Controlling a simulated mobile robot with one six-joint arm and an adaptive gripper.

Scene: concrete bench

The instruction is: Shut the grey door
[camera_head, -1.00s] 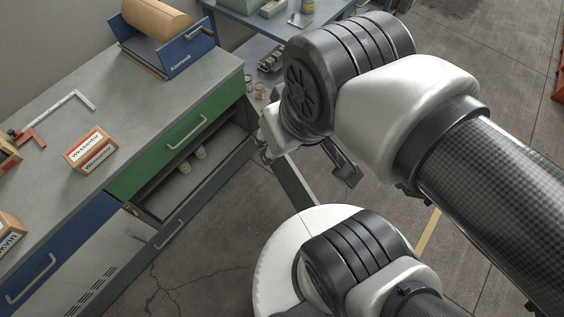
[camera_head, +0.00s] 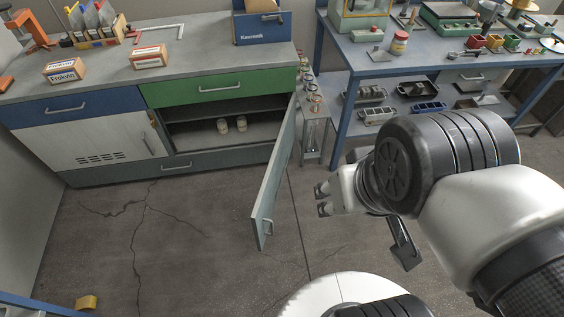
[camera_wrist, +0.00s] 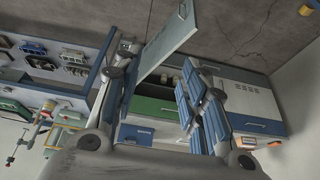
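The grey door (camera_head: 277,172) stands wide open, swung out from the right side of the cabinet opening, with a small handle (camera_head: 269,228) near its free lower edge. In the wrist view, the door (camera_wrist: 170,42) shows upside down beyond my fingers, its handle near the top. My gripper (camera_head: 323,199) is to the right of the door, apart from it in the head view, with fingers open. The wrist view shows the fingers (camera_wrist: 162,85) spread, with nothing between them.
The cabinet opening (camera_head: 190,140) holds two pale cups on its lower shelf. A green drawer (camera_head: 205,92) is shut above it. A blue workbench (camera_head: 340,118) with items stands at the back right. Cracked concrete floor in front of the cabinet is mostly clear.

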